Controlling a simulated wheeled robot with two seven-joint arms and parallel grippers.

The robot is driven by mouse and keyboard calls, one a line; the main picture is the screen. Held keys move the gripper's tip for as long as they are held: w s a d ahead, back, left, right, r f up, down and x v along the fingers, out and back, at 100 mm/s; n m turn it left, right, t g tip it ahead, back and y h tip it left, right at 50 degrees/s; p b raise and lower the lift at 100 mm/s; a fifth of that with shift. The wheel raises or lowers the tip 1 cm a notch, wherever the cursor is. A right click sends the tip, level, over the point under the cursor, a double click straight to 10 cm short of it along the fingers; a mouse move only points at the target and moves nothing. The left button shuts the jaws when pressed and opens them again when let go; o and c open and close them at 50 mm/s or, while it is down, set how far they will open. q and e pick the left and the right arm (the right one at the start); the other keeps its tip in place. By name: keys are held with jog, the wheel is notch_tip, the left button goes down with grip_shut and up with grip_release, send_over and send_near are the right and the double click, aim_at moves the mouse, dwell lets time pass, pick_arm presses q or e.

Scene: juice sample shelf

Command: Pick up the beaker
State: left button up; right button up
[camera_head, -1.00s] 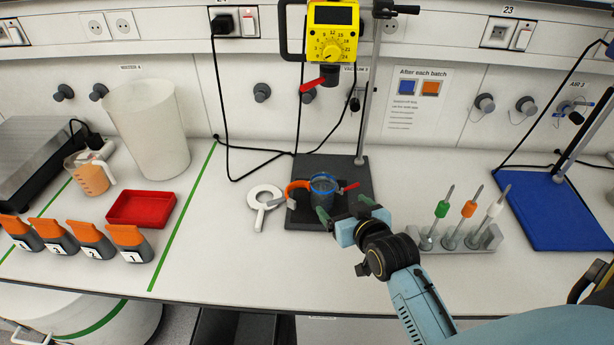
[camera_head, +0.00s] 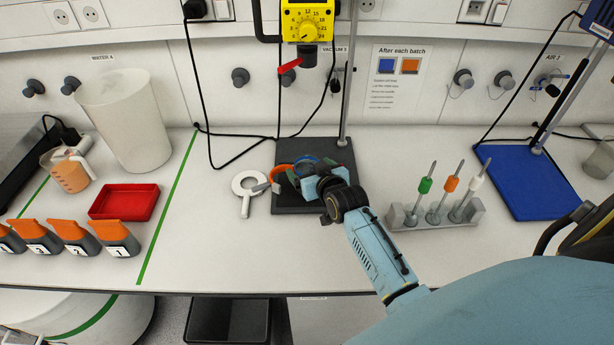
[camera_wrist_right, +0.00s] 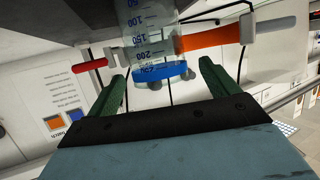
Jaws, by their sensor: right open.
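The clear beaker has blue graduations and a blue rim (camera_head: 306,162). It stands over the dark stand base (camera_head: 298,208), with an orange band (camera_head: 282,172) beside it. In the right wrist view the beaker (camera_wrist_right: 148,35) is large and appears upside down, with the orange band (camera_wrist_right: 210,38) next to it. My right gripper (camera_head: 300,178) is at the beaker and hides much of it in the head view. Its green fingers are open in the wrist view (camera_wrist_right: 163,73), one on each side of the rim, with gaps visible. My left gripper is not in view.
A rack (camera_head: 405,219) with several coloured tools stands to the right. The yellow dial unit (camera_head: 306,22) hangs above on the rod. A red tray (camera_head: 125,213) and orange-lidded containers (camera_head: 115,240) are farther left.

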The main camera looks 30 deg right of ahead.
jog(key=shift+w+d+f, duration=0.1)
jog(key=shift+w+f, duration=0.15)
jog(key=shift+w, duration=0.4)
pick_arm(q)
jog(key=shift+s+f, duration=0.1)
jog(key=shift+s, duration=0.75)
pick_arm(e)
jog(key=shift+w+d+f, duration=0.1)
jog(key=shift+w+f, duration=0.15)
jog(key=shift+w, duration=0.4)
jog(key=c, duration=1.1)
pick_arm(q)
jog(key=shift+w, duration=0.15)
pick_arm(e)
jog(key=shift+c, duration=0.9)
jog(key=shift+s+r, duration=0.1)
jog(key=shift+r, duration=0.05)
